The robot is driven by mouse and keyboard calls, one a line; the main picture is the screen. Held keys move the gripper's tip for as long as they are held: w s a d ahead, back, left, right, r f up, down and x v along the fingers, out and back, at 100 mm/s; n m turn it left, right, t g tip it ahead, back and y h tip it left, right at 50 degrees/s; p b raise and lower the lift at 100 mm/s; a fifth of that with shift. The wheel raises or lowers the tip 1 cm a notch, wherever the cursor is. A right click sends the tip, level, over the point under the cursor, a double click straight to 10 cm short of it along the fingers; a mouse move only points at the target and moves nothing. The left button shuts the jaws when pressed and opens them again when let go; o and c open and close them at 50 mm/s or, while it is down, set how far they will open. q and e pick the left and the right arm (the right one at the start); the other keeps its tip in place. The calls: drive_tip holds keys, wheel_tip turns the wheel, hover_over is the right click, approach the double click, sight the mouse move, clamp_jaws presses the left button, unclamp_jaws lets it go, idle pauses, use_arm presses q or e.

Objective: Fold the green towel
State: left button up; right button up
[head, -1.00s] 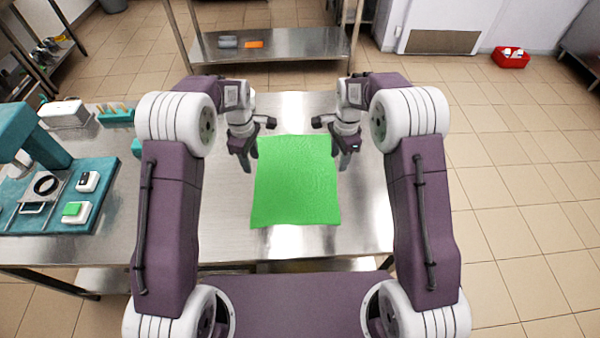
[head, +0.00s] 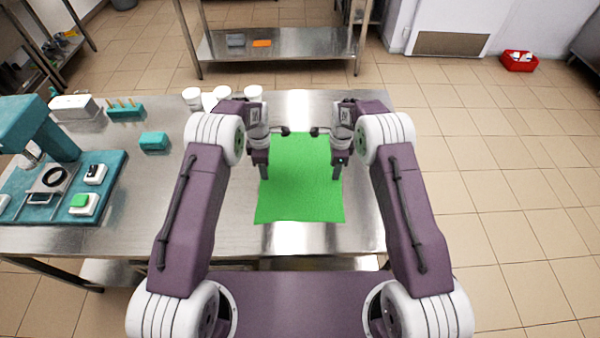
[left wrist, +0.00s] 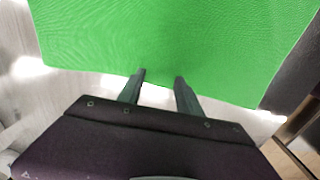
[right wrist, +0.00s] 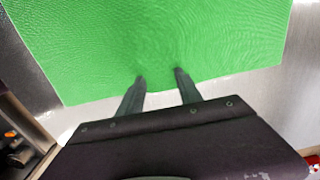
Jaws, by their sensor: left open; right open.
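The green towel (head: 301,195) lies spread flat and unfolded on the steel table, roughly rectangular. My left gripper (head: 265,173) is open and empty at the towel's left edge. In the left wrist view its fingertips (left wrist: 159,76) overlap the edge of the towel (left wrist: 180,40). My right gripper (head: 337,172) is open and empty at the towel's right edge. In the right wrist view its fingertips (right wrist: 159,75) overlap the edge of the towel (right wrist: 150,40). I cannot tell whether the fingertips touch the cloth. My forearms hide small parts of the towel's far sides.
The steel table (head: 225,235) is clear around the towel. White cups (head: 253,93) stand behind my left arm. A teal block (head: 154,141), a teal rack (head: 125,110) and a teal machine (head: 50,135) stand further left. A steel shelf table (head: 285,45) stands behind.

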use_arm(q)
drive_tip(key=shift+f, duration=0.2)
drive_tip(key=shift+c, duration=0.3)
use_arm(e)
drive_tip(key=shift+f, duration=0.25)
drive_tip(key=shift+c, duration=0.3)
use_arm(q)
drive_tip(key=shift+s, duration=0.1)
drive_tip(key=shift+c, duration=1.2)
use_arm(e)
drive_tip(key=shift+s+r, duration=0.1)
drive_tip(key=shift+c, duration=1.2)
use_arm(q)
clamp_jaws()
use_arm(e)
clamp_jaws()
use_arm(q)
drive_tip(key=shift+r, duration=0.15)
